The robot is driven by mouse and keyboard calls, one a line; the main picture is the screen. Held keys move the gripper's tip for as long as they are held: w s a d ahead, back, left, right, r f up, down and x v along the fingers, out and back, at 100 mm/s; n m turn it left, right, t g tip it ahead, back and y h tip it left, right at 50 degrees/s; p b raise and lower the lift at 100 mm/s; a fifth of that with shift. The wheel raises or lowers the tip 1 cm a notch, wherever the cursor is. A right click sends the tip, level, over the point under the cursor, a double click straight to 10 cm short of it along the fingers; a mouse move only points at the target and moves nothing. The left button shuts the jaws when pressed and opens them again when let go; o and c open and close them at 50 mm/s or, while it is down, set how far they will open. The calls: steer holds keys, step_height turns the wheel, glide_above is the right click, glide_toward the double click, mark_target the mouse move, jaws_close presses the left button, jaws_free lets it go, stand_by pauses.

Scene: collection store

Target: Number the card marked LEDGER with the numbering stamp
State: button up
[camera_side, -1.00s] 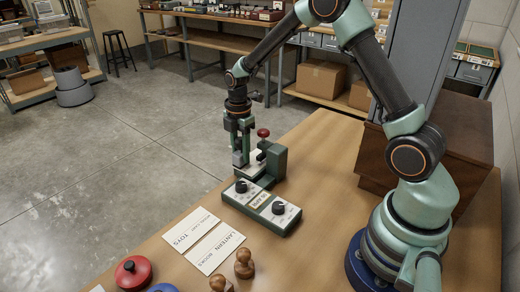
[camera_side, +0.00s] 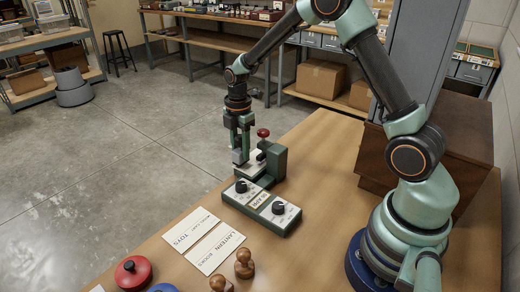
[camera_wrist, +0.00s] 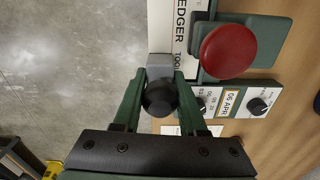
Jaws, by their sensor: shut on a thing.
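My gripper (camera_wrist: 161,88) is shut on a round black knob (camera_wrist: 160,98) on a small grey block (camera_wrist: 160,66). In the side view my gripper (camera_side: 241,150) is low at the far end of the green numbering stamp (camera_side: 275,162). The stamp has a red knob (camera_side: 263,132), which also shows large in the wrist view (camera_wrist: 228,50). The white card marked LEDGER (camera_wrist: 180,30) lies beside the stamp's green body, next to the grey block. I cannot tell whether the block touches it. In the side view the card is mostly hidden.
A dial panel (camera_side: 262,208) with black knobs and a date label adjoins the stamp. The TOYS card (camera_side: 190,230) and LANTERN card (camera_side: 216,248) lie in front. Wooden hand stamps (camera_side: 244,264) and a red round item (camera_side: 133,270) stand nearby.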

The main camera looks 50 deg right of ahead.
mark_target(240, 136)
steer(key=shift+r, duration=2.9)
